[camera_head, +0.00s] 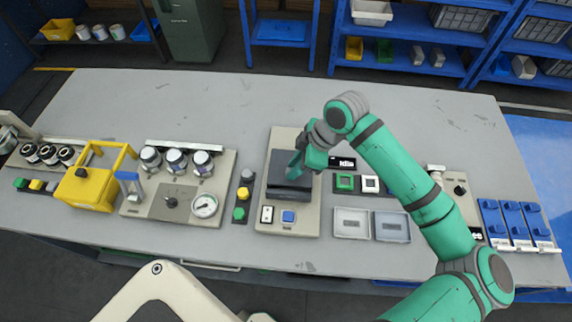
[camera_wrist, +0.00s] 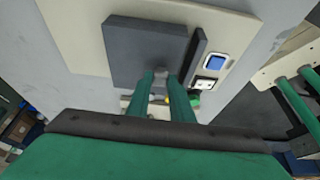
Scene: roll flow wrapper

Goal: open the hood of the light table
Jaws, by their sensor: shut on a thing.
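The light table (camera_head: 308,226) is a beige unit near the middle of the bench, with a dark grey hood (camera_head: 283,180) over its upper part. The hood also shows in the wrist view as a dark panel (camera_wrist: 140,50) with a raised bar along its right side. My gripper (camera_head: 296,165) is at the hood, over its right half in the head view. In the wrist view its two green fingers (camera_wrist: 166,78) reach the panel's edge and are shut on the hood. The exact grip point is partly hidden, and I cannot tell whether the hood is lifted.
A blue button (camera_head: 288,216) and a white switch (camera_head: 267,214) sit at the unit's front. Coloured buttons (camera_head: 242,194) stand left of it. Two grey trays (camera_head: 351,224) and an "Idle" display (camera_head: 342,162) are to its right. The bench behind is clear.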

